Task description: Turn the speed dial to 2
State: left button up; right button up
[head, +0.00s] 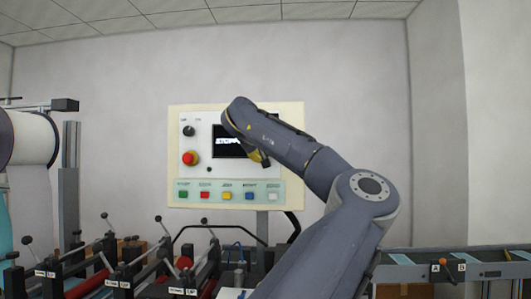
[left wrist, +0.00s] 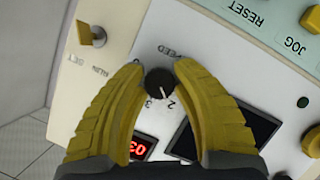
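The black speed dial (left wrist: 160,82) shows in the left wrist view on the white panel, upside down. Its white pointer line is toward the printed 2, with the 3 beside it. My left gripper (left wrist: 159,69) has its two yellow fingers on opposite sides of the dial. They appear to touch it and be shut on it. In the head view, the left gripper (head: 258,157) is against the control panel (head: 295,150), right of the screen (head: 228,142). The arm hides the dial there. My right gripper is not in view.
A red mushroom button (head: 190,158) and a button row (head: 227,190) are on the panel. Machinery with levers (head: 130,270) stands below.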

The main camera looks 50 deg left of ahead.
pick_arm(q)
jog(key=o, duration=0.5)
jog(key=shift+r, duration=0.1)
jog(key=shift+s, duration=0.1)
jog(key=v, duration=1.2)
jog(key=shift+a, duration=0.15)
